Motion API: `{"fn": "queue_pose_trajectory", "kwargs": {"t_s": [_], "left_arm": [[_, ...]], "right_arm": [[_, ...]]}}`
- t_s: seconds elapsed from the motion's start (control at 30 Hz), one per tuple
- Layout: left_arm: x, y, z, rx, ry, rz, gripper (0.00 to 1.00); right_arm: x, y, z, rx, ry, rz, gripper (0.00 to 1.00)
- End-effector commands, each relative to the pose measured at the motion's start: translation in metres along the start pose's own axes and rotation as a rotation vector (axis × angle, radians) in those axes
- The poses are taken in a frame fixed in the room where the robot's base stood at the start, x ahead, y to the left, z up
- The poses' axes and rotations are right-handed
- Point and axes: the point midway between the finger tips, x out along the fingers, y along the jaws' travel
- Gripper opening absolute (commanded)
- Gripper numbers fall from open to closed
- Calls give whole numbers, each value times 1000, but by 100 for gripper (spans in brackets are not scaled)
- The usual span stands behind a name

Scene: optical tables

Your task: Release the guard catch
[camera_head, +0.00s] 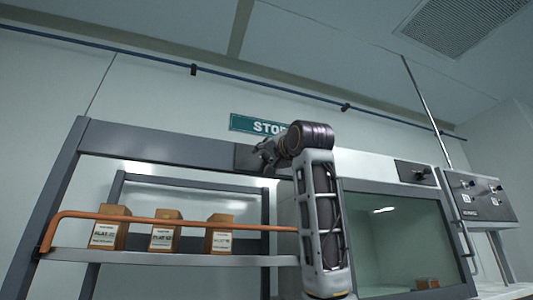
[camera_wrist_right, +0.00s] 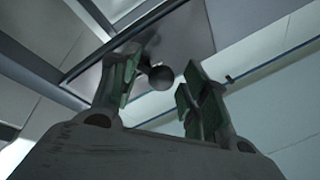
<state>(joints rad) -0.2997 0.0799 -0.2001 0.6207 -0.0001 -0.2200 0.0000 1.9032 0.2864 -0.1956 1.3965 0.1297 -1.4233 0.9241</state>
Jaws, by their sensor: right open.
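My right gripper (camera_head: 262,155) is raised at the upper right end of the shelf frame, in front of a dark plate (camera_head: 243,160). In the right wrist view the right gripper (camera_wrist_right: 158,78) is open, with a finger on either side of a dark round knob (camera_wrist_right: 161,77), which may be the guard catch. A gap shows between the knob and the right finger; I cannot tell whether the left finger touches it. The knob is hidden in the head view. An orange guard bar (camera_head: 180,222) runs across the shelf front. My left gripper is not in view.
Several labelled boxes (camera_head: 165,232) stand on the shelf (camera_head: 170,257) behind the bar. A glass-fronted cabinet (camera_head: 405,240) stands right of my arm, with a control box (camera_head: 480,197) farther right. A blue pipe (camera_head: 270,88) runs along the wall below the ceiling.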

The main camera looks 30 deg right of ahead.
Motion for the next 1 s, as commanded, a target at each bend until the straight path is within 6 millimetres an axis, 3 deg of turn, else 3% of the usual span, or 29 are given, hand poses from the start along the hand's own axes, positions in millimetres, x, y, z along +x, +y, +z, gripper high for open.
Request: {"fn": "queue_pose_trajectory", "kwargs": {"t_s": [0.5, 0.8, 1.0], "left_arm": [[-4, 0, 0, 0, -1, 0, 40], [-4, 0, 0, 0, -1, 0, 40], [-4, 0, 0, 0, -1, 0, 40]], "right_arm": [[10, 0, 0, 0, 0, 0, 46], [9, -1, 0, 0, 2, -3, 8], [9, -2, -2, 1, 2, -8, 8]]}}
